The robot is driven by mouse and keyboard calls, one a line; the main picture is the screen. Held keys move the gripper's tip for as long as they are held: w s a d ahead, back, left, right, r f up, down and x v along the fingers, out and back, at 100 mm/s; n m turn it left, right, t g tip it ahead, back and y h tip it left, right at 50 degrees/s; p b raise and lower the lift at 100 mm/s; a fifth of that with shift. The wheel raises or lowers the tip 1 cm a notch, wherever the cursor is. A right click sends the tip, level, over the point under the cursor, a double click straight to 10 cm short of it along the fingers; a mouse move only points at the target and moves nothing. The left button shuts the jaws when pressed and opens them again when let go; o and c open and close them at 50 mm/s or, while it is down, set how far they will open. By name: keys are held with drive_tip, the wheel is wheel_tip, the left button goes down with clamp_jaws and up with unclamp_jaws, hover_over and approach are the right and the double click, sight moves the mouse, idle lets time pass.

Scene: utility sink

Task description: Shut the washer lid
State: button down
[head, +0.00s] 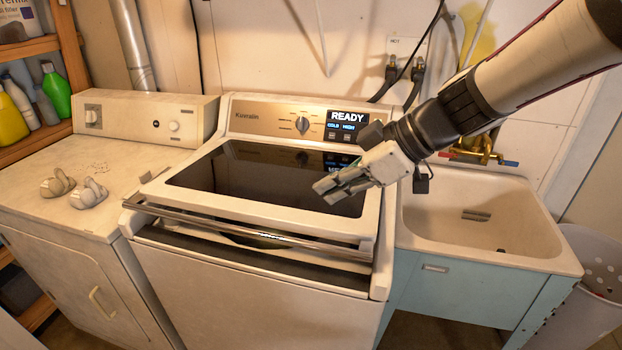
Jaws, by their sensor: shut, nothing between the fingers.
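The washer (245,290) is a white top-loader in the middle of the head view. Its lid (225,178) has a dark glass panel in a white frame and a metal strip along the front edge. The lid is nearly flat, but its front edge stands a little above the washer body, and a dark gap shows beneath it. My gripper (326,188) is shut and empty over the right part of the glass, pointing left. I cannot tell whether its fingertips touch the glass.
A control panel (290,124) with a lit display reading READY stands behind the lid. A utility sink (480,225) with a brass faucet is at right, beside a perforated bin (590,290). A dryer (85,170) at left carries two small pale objects. Shelved bottles stand at far left.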

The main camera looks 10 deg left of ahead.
drive_tip(key=p, duration=0.1)
hover_over(296, 239)
drive_tip(key=f, duration=0.6)
drive_tip(key=shift+s+d+f, duration=0.1)
drive_tip(key=shift+s+f, duration=0.1)
drive_tip(key=shift+f, duration=0.15)
wheel_tip(296, 239, down, 2)
drive_tip(key=shift+w+f, duration=0.15)
drive_tip(key=shift+f, duration=0.1)
drive_tip(key=shift+w+f+p, duration=0.1)
drive_tip(key=shift+f+p, duration=0.2)
drive_tip(key=shift+f, duration=0.6)
